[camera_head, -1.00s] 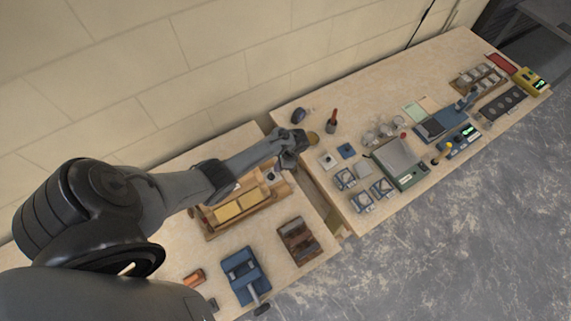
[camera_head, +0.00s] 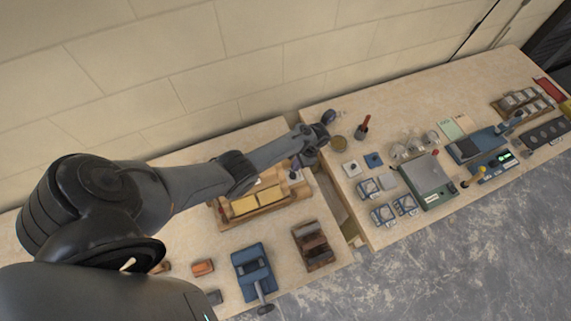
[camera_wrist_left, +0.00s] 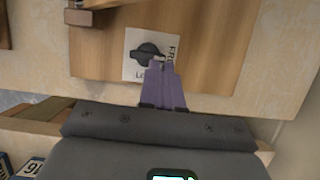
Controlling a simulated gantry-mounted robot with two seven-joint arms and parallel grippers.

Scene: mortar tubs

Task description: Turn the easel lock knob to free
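The easel lock knob (camera_wrist_left: 147,53) is a dark bar-shaped knob on a white label (camera_wrist_left: 132,71) in the left wrist view. The label is fixed to a wooden board (camera_wrist_left: 205,45). "FREE" is printed sideways at the label's right edge, and lettering starting "LO" is partly covered below the knob. My left gripper (camera_wrist_left: 163,65) has its purple fingers close together, with the tips at the knob's lower right; whether they touch it I cannot tell. In the head view my left gripper (camera_head: 312,137) is above the gap between the benches, and the knob cannot be made out.
A wooden stand with yellow panels (camera_head: 245,205) is below my left forearm. A blue device (camera_head: 253,271) and a brown wooden box (camera_head: 314,246) are nearer. A dark rounded object (camera_head: 328,117), a red-handled tool (camera_head: 363,125) and a scale-like device (camera_head: 428,177) are on the right bench.

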